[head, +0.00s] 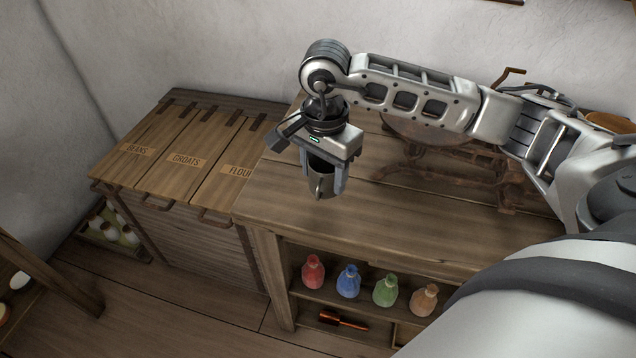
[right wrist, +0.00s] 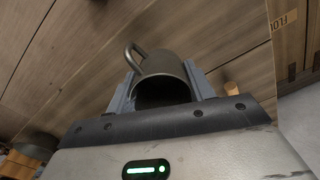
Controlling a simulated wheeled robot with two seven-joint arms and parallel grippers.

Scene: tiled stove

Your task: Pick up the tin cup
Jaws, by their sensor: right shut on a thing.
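The tin cup (head: 321,182) is a small dark grey metal cup with a handle. My right gripper (head: 325,190) comes down from above and is shut on the cup, one finger on each side. In the head view the cup is over the left part of the wooden counter; I cannot tell for sure whether its base is clear of the top. The right wrist view shows the cup (right wrist: 163,68) between the two fingers, with its handle to the upper left and its dark opening towards the gripper. My left gripper is not in view.
Lidded wooden bins (head: 180,155) labelled beans, groats and flour adjoin the counter (head: 400,215) on the left. Red, blue, green and orange bottles stand on the shelf below, above a brush (head: 343,321). A dark wood-and-metal apparatus (head: 450,165) stands behind my right arm. The counter's front middle is clear.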

